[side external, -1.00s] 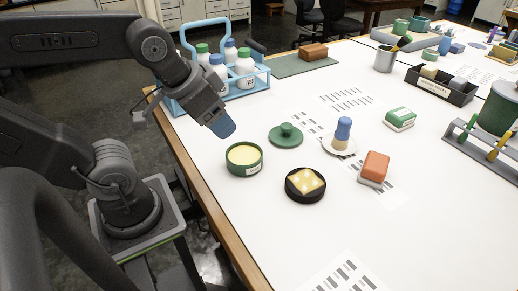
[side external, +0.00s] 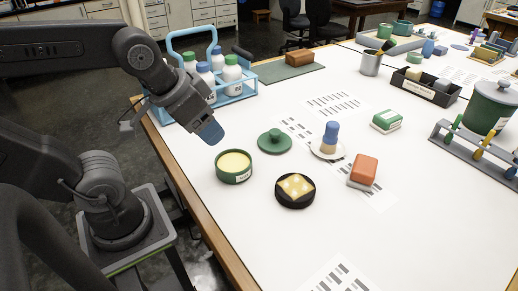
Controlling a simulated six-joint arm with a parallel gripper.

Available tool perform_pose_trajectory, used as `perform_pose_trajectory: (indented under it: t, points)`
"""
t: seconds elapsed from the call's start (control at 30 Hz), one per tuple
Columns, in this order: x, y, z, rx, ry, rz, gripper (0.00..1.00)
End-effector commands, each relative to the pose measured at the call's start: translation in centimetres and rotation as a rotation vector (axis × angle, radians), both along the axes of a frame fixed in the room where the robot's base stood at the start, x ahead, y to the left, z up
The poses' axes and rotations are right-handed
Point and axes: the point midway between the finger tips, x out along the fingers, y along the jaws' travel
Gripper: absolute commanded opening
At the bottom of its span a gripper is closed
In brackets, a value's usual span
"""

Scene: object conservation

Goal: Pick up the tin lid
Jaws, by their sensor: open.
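The tin lid (side external: 274,143) is a round green disc with a knob on top, lying flat on the white table. The open green tin (side external: 234,173) with a pale yellow filling stands just in front of it and to its left. My gripper (side external: 209,133) is above the table, to the left of the lid and above and behind the tin in the picture. It is open and I see nothing held in it. Its fingers overlap from this side, so the gap between them is hidden.
A black round dish (side external: 294,204) with a yellow block, a blue-topped object (side external: 331,135) on a saucer and an orange block (side external: 363,168) stand near the lid. A blue bottle carrier (side external: 236,96) stands behind my gripper. The front table is mostly clear.

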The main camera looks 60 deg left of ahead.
Motion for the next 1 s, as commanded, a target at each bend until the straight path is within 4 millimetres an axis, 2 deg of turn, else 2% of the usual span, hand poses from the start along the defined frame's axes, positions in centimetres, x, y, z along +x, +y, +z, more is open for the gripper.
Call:
perform_pose_trajectory:
  t: [0.17, 0.37, 0.5, 0.6, 0.7, 0.8, 0.87, 1.0]
  points:
    - [2.8, 0.3, 1.3, -0.045, 0.065, 0.158, 0.64]
    - [9.1, 0.9, 2.4, -0.105, 0.164, 0.521, 0.64]
    - [13.7, 1.3, 2.1, -0.122, 0.199, 0.786, 0.64]
    - [16.3, 1.5, 1.4, -0.124, 0.206, 0.945, 0.64]
    - [18.2, 1.6, 0.7, -0.123, 0.201, 1.061, 0.64]
    - [19.2, 1.7, 0.2, -0.122, 0.197, 1.13, 0.64]
    - [19.5, 1.8, 0.0, -0.122, 0.194, 1.15, 0.64]
    - [19.8, 2.2, -1.8, -0.121, 0.196, 1.163, 0.64]
